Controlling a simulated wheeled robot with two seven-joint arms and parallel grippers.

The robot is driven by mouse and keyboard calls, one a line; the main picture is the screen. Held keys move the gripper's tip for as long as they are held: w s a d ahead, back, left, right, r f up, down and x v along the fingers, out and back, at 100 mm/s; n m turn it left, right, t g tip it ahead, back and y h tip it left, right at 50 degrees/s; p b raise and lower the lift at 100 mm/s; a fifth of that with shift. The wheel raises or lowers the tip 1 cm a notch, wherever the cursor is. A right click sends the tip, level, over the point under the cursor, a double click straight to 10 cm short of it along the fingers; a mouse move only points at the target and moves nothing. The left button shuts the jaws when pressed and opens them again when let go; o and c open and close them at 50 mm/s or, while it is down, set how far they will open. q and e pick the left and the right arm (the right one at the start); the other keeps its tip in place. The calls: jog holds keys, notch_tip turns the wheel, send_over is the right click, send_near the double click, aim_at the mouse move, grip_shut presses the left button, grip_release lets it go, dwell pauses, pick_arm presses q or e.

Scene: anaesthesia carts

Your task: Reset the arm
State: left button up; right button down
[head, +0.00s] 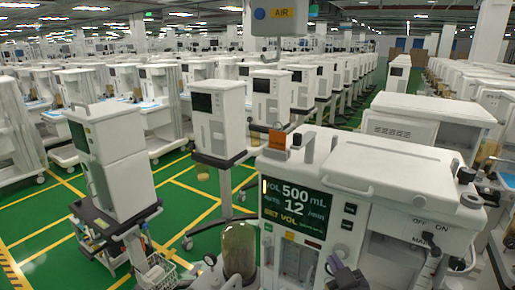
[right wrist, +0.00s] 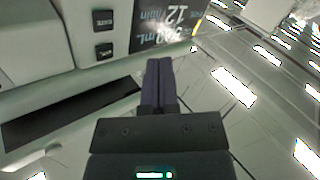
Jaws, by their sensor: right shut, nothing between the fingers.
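My right gripper (head: 337,264) is dark and shows at the bottom of the head view, in front of the nearest anaesthesia machine (head: 390,165). In the right wrist view its two fingers (right wrist: 158,75) are together, with nothing between them. The machine's screen (head: 296,208) reads 500 mL and 12; part of it shows upside down in the wrist view (right wrist: 165,22). The fingertips appear close to the machine's front, but I cannot tell whether they touch it. My left gripper is not in view.
A glass canister (head: 239,250) stands at the machine's lower left. A white cart (head: 118,165) with a lower tray stands at the left, and another machine (head: 218,118) behind. Green floor with yellow lines (head: 185,205) is open between them. A grey AIR unit (head: 275,18) hangs overhead.

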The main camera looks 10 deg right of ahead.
jog(key=s+a+f+m+g, duration=0.1)
jog(key=s+a+f+g, duration=0.15)
jog(key=s+g, duration=0.45)
jog(key=s+a+f+m+g, duration=0.1)
jog(key=s+a+f+g, duration=0.15)
jog(key=s, duration=0.85)
jog(key=s+a+f+m+g, duration=0.1)
jog(key=s+f+g, duration=0.35)
jog(key=s, duration=0.45)
notch_tip(320, 180, down, 34)
jog(key=s+g+h+b, duration=0.1)
jog(key=s+g+b, duration=0.1)
jog(key=b, duration=1.3)
jog(key=s+d+f+b, duration=0.1)
jog(key=s+f+b, duration=0.4)
jog(key=f, duration=0.5)
jog(key=s+d+f+g+b, duration=0.1)
jog(key=s+d+f+b, duration=0.1)
jog(key=s+f+b, duration=0.4)
notch_tip(320, 180, down, 4)
jog(key=shift+s+f+n, duration=0.15)
jog(key=shift+s+n, duration=0.15)
jog(key=shift+s, duration=0.9)
jog(key=shift+d, duration=0.1)
